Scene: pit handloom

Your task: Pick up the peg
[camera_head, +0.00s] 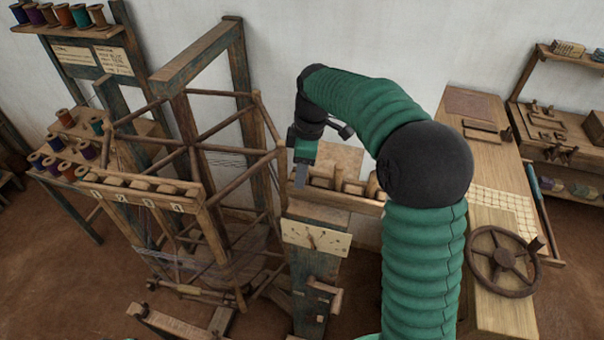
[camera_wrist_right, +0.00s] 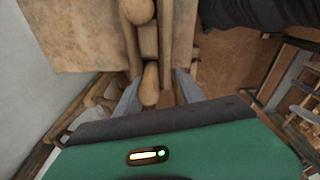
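My right gripper (camera_head: 300,178) hangs at the left end of a narrow wooden tray (camera_head: 368,207), above the post with a pale plate. In the right wrist view my right gripper (camera_wrist_right: 157,92) is open, its two grey fingers apart. A rounded wooden piece, likely the peg (camera_wrist_right: 150,83), lies between the fingers in that view. I see a gap on its right side; I cannot tell whether the left finger touches it. In the head view the gripper and arm hide part of the tray, and I cannot pick out the peg. My left gripper is not in view.
A wooden loom frame (camera_head: 190,130) with spools stands left of the gripper. A pale board (camera_head: 340,160) is behind the tray. A workbench (camera_head: 500,130) with a handwheel (camera_head: 503,262) stands at the right. In the wrist view a wooden block (camera_wrist_right: 148,40) adjoins the rounded piece.

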